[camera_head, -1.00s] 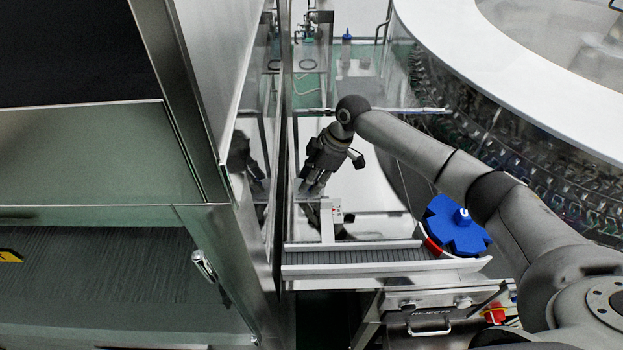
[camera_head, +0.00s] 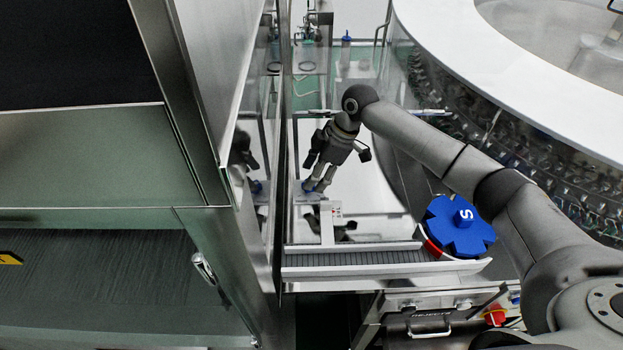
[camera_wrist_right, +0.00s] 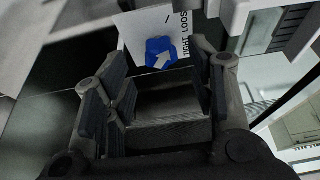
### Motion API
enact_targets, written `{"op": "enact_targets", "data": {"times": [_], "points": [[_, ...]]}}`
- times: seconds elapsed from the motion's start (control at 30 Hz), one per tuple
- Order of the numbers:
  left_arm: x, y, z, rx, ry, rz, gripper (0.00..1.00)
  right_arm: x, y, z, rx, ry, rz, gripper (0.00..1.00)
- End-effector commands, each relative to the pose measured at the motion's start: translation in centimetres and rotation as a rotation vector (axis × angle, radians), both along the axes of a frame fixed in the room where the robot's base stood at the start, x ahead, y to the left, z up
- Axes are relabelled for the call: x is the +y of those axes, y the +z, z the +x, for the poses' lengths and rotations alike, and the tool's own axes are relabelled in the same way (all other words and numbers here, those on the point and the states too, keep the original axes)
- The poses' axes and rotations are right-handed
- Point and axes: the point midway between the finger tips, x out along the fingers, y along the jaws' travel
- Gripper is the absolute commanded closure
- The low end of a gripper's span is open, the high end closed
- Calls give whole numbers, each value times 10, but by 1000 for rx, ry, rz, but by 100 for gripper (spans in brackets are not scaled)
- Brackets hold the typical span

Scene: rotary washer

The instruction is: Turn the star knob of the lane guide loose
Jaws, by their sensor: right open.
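The star knob (camera_wrist_right: 161,52) is blue with a white arrow, in front of a white label plate (camera_wrist_right: 140,28) with "TIGHT" and "LOOS" readable in the right wrist view. The arrow points to the upper right. My right gripper (camera_wrist_right: 161,78) is open, one finger to each side of the knob's line, with the knob near the fingertips; I cannot tell whether they touch it. In the head view my right gripper (camera_head: 318,183) points down at the knob (camera_head: 308,187), of which only a small blue part shows. My left gripper is not in view.
A grey conveyor (camera_head: 350,259) runs below the gripper, with a large blue star wheel (camera_head: 440,232) at its right end. A glass and metal panel (camera_head: 281,130) stands close on the left. The round washer (camera_head: 500,110) is at the right.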

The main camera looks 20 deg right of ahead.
Motion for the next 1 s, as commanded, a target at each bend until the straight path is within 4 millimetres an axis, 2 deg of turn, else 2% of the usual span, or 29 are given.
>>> {"op": "enact_targets", "data": {"times": [0.2,0.4,0.6,1.0], "points": [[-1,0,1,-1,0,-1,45,-18,45,-4,-3,-1,0,49],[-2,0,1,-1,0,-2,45,-29,73,-8,-1,-1,1,49],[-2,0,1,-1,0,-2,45,-32,83,-10,2,0,2,49],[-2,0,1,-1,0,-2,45,-33,82,-10,2,0,1,49]]}}
